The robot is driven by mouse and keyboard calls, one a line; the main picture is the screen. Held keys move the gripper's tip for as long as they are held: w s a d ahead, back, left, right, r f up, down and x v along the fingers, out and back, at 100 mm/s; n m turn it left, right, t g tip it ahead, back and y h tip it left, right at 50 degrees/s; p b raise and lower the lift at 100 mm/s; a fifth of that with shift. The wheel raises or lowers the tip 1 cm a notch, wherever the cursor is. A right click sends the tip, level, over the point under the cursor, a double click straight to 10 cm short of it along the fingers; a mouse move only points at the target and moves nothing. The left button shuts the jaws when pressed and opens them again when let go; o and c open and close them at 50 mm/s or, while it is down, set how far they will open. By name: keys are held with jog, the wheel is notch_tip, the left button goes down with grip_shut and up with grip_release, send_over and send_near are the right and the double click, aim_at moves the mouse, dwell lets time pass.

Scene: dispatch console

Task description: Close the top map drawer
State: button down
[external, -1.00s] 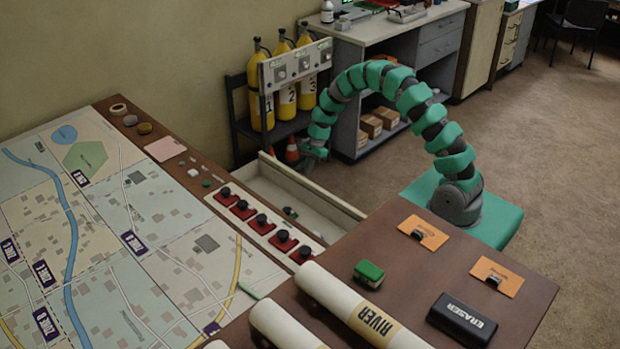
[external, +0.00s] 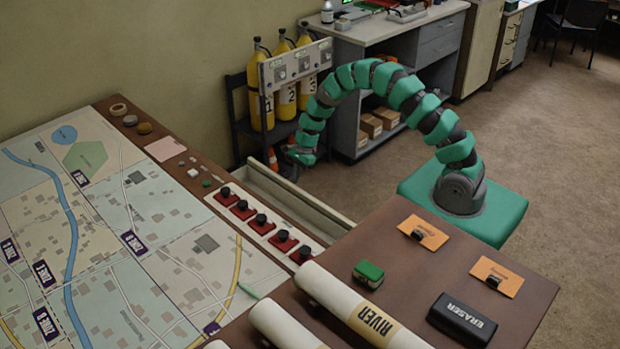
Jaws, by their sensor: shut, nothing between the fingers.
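The top map drawer (external: 309,202) is cream-coloured and sticks out from under the right edge of the map table (external: 178,133). A narrow strip of its inside shows between its front panel and the table edge. My gripper (external: 292,160) is shut and empty at the end of my green arm. It hangs low near the far part of the drawer's front panel. The fingertips are small and dark here, and I cannot tell whether they touch the panel.
Yellow cylinders (external: 285,95) stand in a dark rack behind my gripper, with an orange cone (external: 272,160) below. A grey bench (external: 350,100) stands behind my arm. Red-based knobs (external: 262,220) line the table edge. Rolled maps (external: 345,305) and an eraser (external: 461,318) lie on the near tabletop.

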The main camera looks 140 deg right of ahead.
jog(key=w+p, duration=0.9)
jog(key=w, duration=0.9)
jog(key=shift+s, duration=0.1)
jog(key=s+r, duration=0.7)
jog(key=r, duration=0.2)
jog(key=shift+s+p, duration=0.25)
jog(key=shift+p, duration=0.1)
